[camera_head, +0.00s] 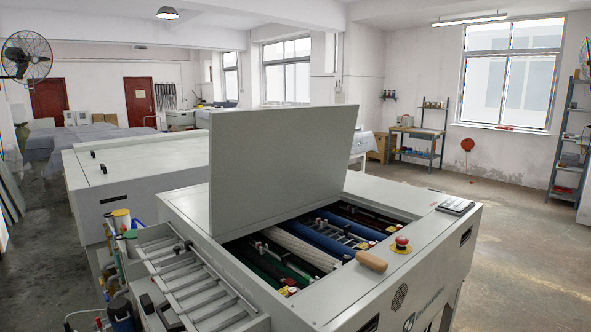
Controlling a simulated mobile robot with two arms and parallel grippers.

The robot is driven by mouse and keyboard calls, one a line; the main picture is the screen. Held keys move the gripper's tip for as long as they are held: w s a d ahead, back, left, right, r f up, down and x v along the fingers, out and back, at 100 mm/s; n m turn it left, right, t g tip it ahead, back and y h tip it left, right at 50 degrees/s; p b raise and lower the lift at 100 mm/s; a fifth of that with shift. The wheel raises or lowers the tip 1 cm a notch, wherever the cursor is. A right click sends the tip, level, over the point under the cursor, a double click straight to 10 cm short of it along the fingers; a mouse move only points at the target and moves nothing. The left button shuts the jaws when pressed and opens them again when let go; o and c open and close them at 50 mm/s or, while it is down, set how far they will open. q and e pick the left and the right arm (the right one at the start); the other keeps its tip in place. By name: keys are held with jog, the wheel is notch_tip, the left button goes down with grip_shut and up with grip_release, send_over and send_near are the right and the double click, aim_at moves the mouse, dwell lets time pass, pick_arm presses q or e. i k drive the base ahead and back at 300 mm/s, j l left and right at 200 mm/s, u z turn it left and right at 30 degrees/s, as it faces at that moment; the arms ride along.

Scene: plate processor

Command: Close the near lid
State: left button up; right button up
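The near plate processor (432,257) stands in front of me, a light grey cabinet. Its lid (275,152), a large flat grey panel, stands open and nearly upright, leaning a little. The opening beneath it shows several rollers, among them a white roller (300,250) and a blue roller (325,236). The lid's lower edge meets the left and far side of the opening. Neither of my grippers is in view.
A roller rack (192,283) is attached at the left. Another grey cabinet (135,170) stands behind, its top closed.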

aim_at(264, 164)
jog(key=z, duration=1.8)
jog(key=k+j, duration=0.1)
jog(key=j, duration=0.35)
jog(key=j+z, duration=0.1)
jog(key=j, duration=0.35)
jog(key=k+j, duration=0.15)
jog(key=j, duration=0.3)
jog(key=k+j+z, duration=0.1)
jog(key=j, duration=0.35)
jog(key=k+j+z, duration=0.1)
jog(key=j, duration=0.35)
jog(key=k+j, duration=0.15)
jog(key=j, duration=0.3)
jog(key=k+j, duration=0.1)
jog(key=j, duration=0.35)
jog(key=k+j, duration=0.1)
jog(key=j, duration=0.35)
jog(key=k+j, duration=0.15)
jog(key=j, duration=0.25)
jog(key=k+j, duration=0.1)
jog(key=j, duration=0.35)
jog(key=k+j, duration=0.1)
jog(key=j, duration=0.35)
jog(key=k+j, duration=0.1)
jog(key=j, duration=0.35)
jog(key=k+j, duration=0.15)
